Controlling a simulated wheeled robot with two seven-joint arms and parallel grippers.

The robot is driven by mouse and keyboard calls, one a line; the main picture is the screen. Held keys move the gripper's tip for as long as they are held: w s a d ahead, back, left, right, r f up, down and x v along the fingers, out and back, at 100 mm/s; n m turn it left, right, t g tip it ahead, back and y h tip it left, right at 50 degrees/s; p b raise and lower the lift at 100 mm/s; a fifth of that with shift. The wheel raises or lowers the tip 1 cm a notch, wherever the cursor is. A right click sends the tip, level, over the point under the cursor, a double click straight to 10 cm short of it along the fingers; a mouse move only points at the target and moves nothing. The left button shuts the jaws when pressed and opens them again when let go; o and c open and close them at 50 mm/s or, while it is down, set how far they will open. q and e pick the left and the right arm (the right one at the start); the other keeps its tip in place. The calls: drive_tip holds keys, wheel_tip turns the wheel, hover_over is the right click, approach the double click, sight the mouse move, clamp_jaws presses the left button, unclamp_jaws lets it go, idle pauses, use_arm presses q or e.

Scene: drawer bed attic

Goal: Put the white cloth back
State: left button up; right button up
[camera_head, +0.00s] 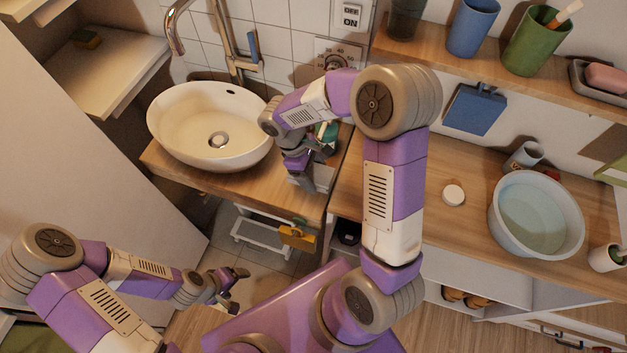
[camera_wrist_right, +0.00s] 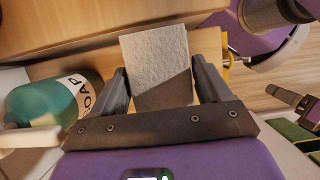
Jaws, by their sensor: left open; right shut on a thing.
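The white cloth (camera_wrist_right: 154,52) is a pale, rough-textured rectangle between the fingers of my right gripper (camera_wrist_right: 158,78) in the right wrist view, its lower part in shadow. In the head view my right gripper (camera_head: 303,178) is over the counter to the right of the sink, shut on the cloth, which is partly hidden by the gripper and wrist. My left gripper (camera_head: 232,287) is open and empty, low over the floor at the lower left.
A white sink (camera_head: 190,118) stands on the wooden counter. A teal soap bottle (camera_wrist_right: 50,100) is close beside my right gripper. A yellow cloth (camera_head: 297,237) hangs below the counter edge near a white rack (camera_head: 262,238). A water basin (camera_head: 537,216) stands on the right counter.

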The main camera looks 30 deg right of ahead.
sight(313, 180)
drive_tip(key=shift+f+b, duration=0.6)
drive_tip(key=shift+f, duration=1.45)
drive_tip(key=shift+f, duration=0.2)
drive_tip(key=o, duration=0.7)
drive_tip(key=shift+r, duration=0.3)
drive_tip(key=p+v, duration=0.4)
drive_tip(key=v, duration=0.7)
drive_tip(key=shift+w+a+r, duration=0.15)
drive_tip(key=shift+a+r, duration=0.05)
drive_tip(key=shift+r, duration=0.15)
drive_tip(key=shift+r, duration=0.1)
